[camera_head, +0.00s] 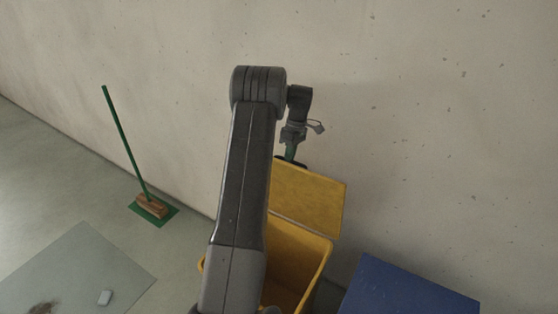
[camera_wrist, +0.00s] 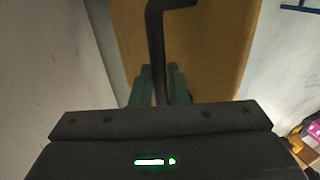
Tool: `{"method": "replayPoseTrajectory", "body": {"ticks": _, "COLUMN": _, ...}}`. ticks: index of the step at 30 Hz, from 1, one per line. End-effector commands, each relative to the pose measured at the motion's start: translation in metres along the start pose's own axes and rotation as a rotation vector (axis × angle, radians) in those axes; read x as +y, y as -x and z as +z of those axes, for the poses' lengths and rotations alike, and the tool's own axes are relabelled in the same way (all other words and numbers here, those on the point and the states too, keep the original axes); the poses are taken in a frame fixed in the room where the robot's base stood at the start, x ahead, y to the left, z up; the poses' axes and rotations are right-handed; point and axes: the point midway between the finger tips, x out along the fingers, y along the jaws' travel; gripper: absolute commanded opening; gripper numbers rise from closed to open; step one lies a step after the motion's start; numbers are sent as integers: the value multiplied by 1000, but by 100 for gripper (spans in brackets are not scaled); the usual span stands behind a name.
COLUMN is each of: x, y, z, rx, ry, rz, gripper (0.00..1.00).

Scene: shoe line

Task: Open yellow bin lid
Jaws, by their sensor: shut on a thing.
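The yellow bin (camera_head: 297,262) stands by the wall, partly hidden behind my arm. Its yellow lid (camera_head: 308,198) is raised and tilted up at the back, so the bin's mouth shows open. My gripper (camera_head: 290,152) is at the lid's upper edge, near the wall. In the wrist view, my gripper's green fingers (camera_wrist: 160,88) are shut on a dark bar, the lid's handle (camera_wrist: 156,45). The yellow lid (camera_wrist: 205,50) fills the middle of that view behind the handle.
A blue box or bin (camera_head: 408,290) stands to the right of the yellow bin. A green-handled broom (camera_head: 125,145) leans at the wall on the left. A grey mat (camera_head: 75,275) with a small light block lies on the floor. The concrete wall is close behind my gripper.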

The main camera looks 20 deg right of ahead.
Motion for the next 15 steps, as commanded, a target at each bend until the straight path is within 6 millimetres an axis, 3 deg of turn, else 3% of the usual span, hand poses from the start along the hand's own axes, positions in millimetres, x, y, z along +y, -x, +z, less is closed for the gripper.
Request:
{"method": "replayPoseTrajectory", "body": {"ticks": 1, "x": 4, "y": -8, "z": 4, "rx": -2, "ry": -5, "rz": -9, "gripper": 0}}
{"method": "replayPoseTrajectory", "body": {"ticks": 15, "x": 8, "y": -8, "z": 7, "rx": -3, "ry": -3, "rz": -13, "gripper": 0}}
